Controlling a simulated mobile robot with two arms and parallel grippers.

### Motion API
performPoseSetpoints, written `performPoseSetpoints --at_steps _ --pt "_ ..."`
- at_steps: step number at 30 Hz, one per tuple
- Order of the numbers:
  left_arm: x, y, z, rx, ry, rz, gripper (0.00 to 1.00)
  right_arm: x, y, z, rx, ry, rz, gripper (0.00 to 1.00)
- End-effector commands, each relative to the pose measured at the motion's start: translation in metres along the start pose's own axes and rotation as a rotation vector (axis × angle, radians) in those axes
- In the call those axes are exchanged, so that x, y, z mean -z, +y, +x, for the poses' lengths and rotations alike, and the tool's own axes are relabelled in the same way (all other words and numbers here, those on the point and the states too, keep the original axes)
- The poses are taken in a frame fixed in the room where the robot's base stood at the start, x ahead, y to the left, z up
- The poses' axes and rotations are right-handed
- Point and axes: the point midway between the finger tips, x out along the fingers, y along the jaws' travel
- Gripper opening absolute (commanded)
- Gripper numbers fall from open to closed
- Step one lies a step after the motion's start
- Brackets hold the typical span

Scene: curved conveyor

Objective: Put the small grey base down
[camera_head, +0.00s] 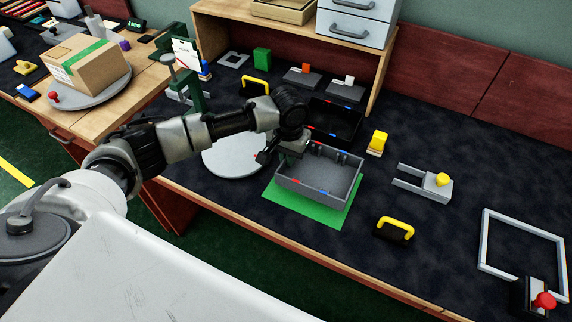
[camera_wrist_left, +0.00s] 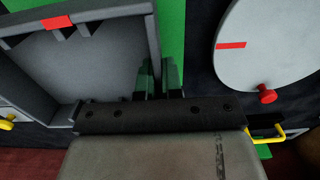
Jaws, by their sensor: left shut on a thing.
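The small grey base (camera_head: 318,192) is an open grey box with red and blue marks on its rim. In the head view it is over the green mat (camera_head: 342,217), which shows along its front and right sides. I cannot tell whether the base touches the mat. My left gripper (camera_head: 283,150) is at its back left corner. In the wrist view, the green fingertips (camera_wrist_left: 159,76) are shut on the wall of the grey base (camera_wrist_left: 100,55), whose inside shows at the left. The far side of the grip is hidden. My right gripper is not in view.
A round grey turntable (camera_head: 228,160) is close at left, with a red knob in the wrist view (camera_wrist_left: 267,94). A black box (camera_head: 336,122) stands behind. A yellow-handled block (camera_head: 394,230), a yellow piece (camera_head: 378,143) and a grey fork (camera_head: 425,184) lie to the right.

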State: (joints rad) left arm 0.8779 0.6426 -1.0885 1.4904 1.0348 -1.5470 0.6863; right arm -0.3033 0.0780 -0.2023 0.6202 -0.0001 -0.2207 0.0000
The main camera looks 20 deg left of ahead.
Motion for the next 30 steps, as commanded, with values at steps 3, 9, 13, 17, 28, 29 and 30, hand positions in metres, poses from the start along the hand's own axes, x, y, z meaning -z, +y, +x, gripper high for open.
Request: performPoseSetpoints --at_steps 3,9,13,17,28,29,30 --pt "0.004 -0.009 0.005 -0.001 0.002 0.000 0.00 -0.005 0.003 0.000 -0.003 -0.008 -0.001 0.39" --pt "0.003 -0.011 0.029 0.000 -0.002 0.001 0.00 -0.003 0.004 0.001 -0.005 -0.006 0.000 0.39" --pt "0.004 -0.011 0.044 -0.001 0.001 0.000 0.00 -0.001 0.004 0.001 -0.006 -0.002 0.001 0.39" --pt "0.004 -0.011 0.046 -0.001 0.002 0.001 0.00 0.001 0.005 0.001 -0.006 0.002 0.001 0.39" --pt "0.003 -0.011 0.049 0.000 0.001 0.001 0.20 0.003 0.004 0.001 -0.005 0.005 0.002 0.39" --pt "0.003 -0.011 0.049 0.000 0.001 0.001 0.25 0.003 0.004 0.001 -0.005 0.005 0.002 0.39" --pt "0.003 -0.011 0.049 0.000 0.001 0.001 0.31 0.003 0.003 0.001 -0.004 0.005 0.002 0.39"
